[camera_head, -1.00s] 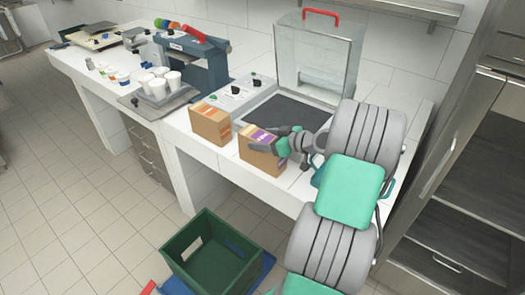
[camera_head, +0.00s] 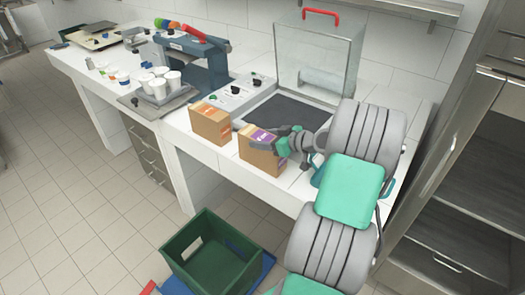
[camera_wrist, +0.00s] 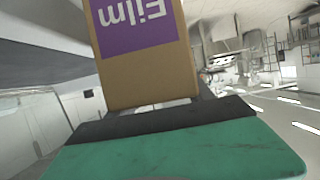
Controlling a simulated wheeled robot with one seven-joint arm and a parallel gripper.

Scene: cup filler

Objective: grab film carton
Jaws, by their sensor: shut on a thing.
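The film carton is a brown cardboard box with a purple label (camera_head: 261,151), at the front edge of the white counter in the head view. In the wrist view the carton (camera_wrist: 150,75) stands close in front of my gripper, its purple label reading "Film" upside down. My gripper (camera_head: 268,143) is shut on the carton near its top, reaching in from the right. The fingertips are partly hidden by the carton. I cannot tell whether the carton's base touches the counter.
A second carton with an orange label (camera_head: 211,124) stands just left. Behind are a dark mat (camera_head: 290,114) and a clear-walled machine (camera_head: 318,60). White cups (camera_head: 158,84) stand further left on the counter. A green crate (camera_head: 212,255) is on the floor below.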

